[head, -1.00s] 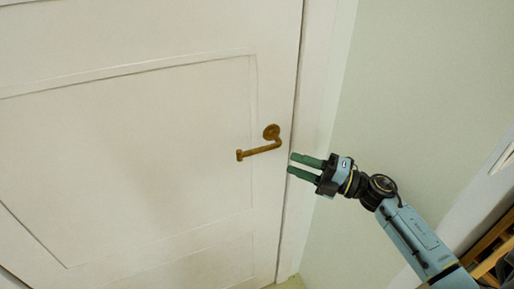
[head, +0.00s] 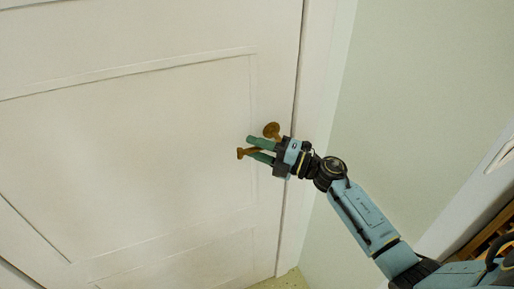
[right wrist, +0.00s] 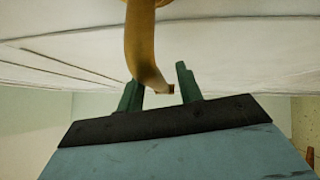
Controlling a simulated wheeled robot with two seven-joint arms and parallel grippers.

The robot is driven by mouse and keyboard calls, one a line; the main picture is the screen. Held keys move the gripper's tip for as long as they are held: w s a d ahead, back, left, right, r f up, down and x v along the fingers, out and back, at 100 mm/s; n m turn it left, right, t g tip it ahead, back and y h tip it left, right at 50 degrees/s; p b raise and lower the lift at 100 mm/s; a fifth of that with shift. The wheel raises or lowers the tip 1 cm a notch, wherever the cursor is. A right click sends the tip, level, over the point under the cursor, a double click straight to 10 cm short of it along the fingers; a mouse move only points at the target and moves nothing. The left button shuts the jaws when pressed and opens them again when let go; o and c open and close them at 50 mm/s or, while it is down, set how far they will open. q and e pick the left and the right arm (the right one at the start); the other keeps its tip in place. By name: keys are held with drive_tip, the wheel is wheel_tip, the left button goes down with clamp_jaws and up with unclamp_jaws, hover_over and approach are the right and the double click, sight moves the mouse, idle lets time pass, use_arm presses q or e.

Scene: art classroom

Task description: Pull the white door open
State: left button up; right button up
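The white door (head: 150,150) fills the left and middle of the head view and looks closed against its frame. Its brass lever handle (head: 241,153) sits near the door's right edge, with its round base (head: 271,130) just above my right gripper. My right gripper (head: 256,148) is at the handle, its green fingers apart, one above and one below the lever. In the right wrist view the brass handle (right wrist: 142,40) comes down between the two fingertips (right wrist: 158,84), with a gap on the right finger's side. My left gripper is not in view.
The white door frame (head: 312,120) runs along the door's right edge. A pale green wall (head: 420,90) stands to the right. A wooden slatted item (head: 480,240) shows at the lower right, partly behind my arm. A bit of floor (head: 288,281) shows at the bottom.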

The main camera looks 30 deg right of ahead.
clamp_jaws()
drive_tip(key=f+n+g+h+p, duration=0.1)
drive_tip(key=p, duration=0.2)
drive_tip(key=d+f+n+g+h+p, duration=0.1)
drive_tip(key=n+p, duration=0.1)
drive_tip(key=f+n+g+h+p, duration=0.1)
drive_tip(key=f+n+h+p, duration=0.1)
drive_tip(key=p, duration=0.1)
drive_tip(key=shift+d+f+g+p, duration=0.1)
drive_tip(key=shift+d+g+p, duration=0.2)
drive_tip(key=shift+p, duration=0.05)
idle(0.4)
idle(0.4)
